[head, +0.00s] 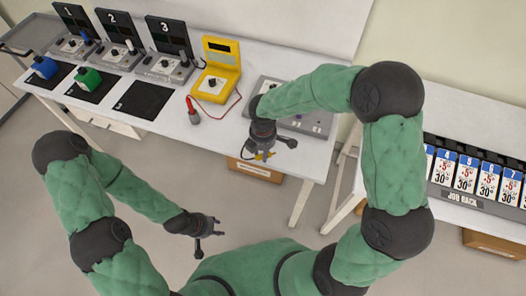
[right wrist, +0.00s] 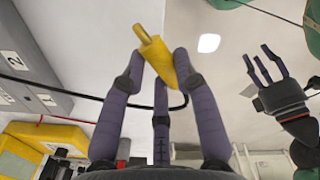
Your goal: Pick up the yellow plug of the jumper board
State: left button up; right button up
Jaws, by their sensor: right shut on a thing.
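The yellow plug (right wrist: 156,55) is held between the fingertips of my right gripper (right wrist: 155,75), which is shut on it. In the head view the plug (head: 263,156) shows as a small yellow piece at the fingers of my right gripper (head: 267,151), in front of the table's front edge. A black cable (right wrist: 85,94) curves behind the fingers in the right wrist view. The grey jumper board (head: 318,125) lies on the table, partly hidden by my right arm. My left gripper (head: 212,227) is open and empty, low in front of the table; it also shows in the right wrist view (right wrist: 265,68).
A yellow tester (head: 216,74) with a red probe (head: 193,115) stands on the white table (head: 165,137). Three numbered stations, a blue block (head: 44,67) and a green block (head: 88,79) are at left. A job rack (head: 470,202) stands at right.

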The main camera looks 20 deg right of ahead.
jog(key=s+a+r+p, duration=0.2)
jog(key=s+a+r, duration=0.2)
jog(key=s+r, duration=0.4)
jog(key=shift+s+r, duration=0.2)
jog(key=shift+s, duration=1.95)
